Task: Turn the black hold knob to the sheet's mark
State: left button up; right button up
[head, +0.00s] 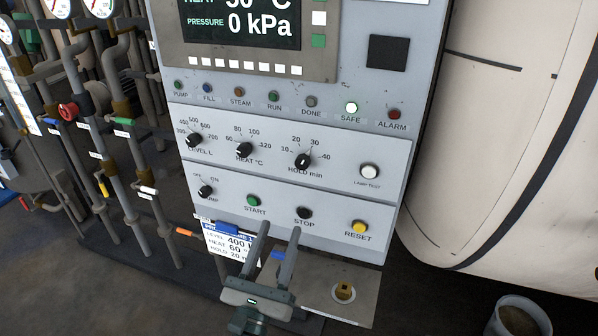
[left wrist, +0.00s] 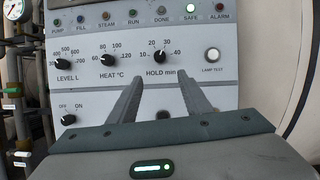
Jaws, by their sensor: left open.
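The black hold knob (head: 302,161) sits on the grey control panel, under a dial marked 10, 20, 30 and 40. Its pale pointer line is too small to read exactly. It also shows in the left wrist view (left wrist: 163,57), just beyond my fingertips. The white sheet (head: 222,241) hangs low on the panel and reads level 400, heat 60, hold 20, its right side partly hidden by my gripper. My left gripper (head: 280,228) is open and empty, in front of the panel's lower part and below the knob. It also shows in the left wrist view (left wrist: 160,78).
The level knob (head: 193,140) and heat knob (head: 244,149) are left of the hold knob. Start (head: 253,201), stop (head: 304,213) and reset (head: 358,228) buttons lie below. Pipes and valves stand at left, a pale vessel (head: 500,130) at right, a bucket (head: 519,318) on the floor.

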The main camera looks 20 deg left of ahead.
pick_arm(q)
jog(key=p, duration=0.6)
send_near(301, 168)
jog(key=x, duration=0.7)
jog(key=shift+r, duration=0.1)
jog(key=shift+w+r, duration=0.1)
jog(key=shift+w, duration=0.55)
pick_arm(e)
jog(key=s+d+r+g, duration=0.2)
jog(key=s+d+r, duration=0.1)
jog(key=s, duration=0.4)
jog(key=shift+r+h, duration=0.3)
jog(key=shift+r, duration=0.3)
pick_arm(q)
jog(key=c, duration=1.1)
jog(key=shift+o, duration=0.2)
